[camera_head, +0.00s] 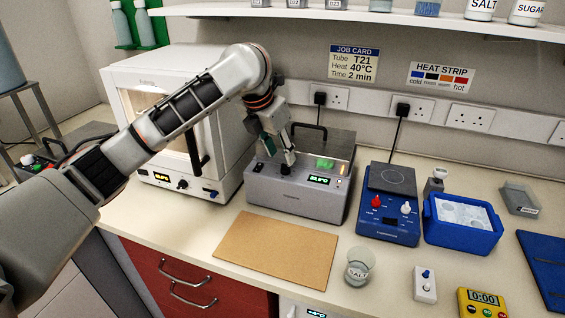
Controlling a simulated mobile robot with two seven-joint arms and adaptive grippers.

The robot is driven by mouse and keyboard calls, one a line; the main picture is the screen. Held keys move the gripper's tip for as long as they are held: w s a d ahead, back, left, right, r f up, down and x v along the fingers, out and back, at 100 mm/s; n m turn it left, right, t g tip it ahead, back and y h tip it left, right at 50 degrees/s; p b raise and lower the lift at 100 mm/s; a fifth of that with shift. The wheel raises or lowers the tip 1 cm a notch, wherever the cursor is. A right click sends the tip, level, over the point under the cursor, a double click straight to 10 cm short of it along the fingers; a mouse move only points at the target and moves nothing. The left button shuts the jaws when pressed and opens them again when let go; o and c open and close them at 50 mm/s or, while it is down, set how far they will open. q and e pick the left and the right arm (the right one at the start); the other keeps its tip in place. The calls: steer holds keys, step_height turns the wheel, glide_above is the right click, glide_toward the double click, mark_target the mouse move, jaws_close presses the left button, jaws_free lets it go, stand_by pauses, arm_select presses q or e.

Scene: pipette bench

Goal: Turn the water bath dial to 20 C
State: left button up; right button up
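The water bath (292,199) is a grey metal box at the back middle of the bench. Its front panel has a small lit green display (319,181), too small to read surely, and a dark dial (285,170). My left arm reaches across from the left. My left gripper (289,158) points down at the dial, with its fingertips at or just above it. I cannot tell whether they touch the dial or how far apart they are. My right gripper is out of view.
A white incubator-like cabinet (225,165) stands close left of the bath. A blue hotplate (388,232) and a blue ice box (462,237) stand to the right. A brown board (275,250) lies in front, with a salt beaker (359,266) beside it.

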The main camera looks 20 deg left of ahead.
mark_target(285, 165)
arm_select(q)
steer(key=shift+x, duration=2.65)
jaws_close()
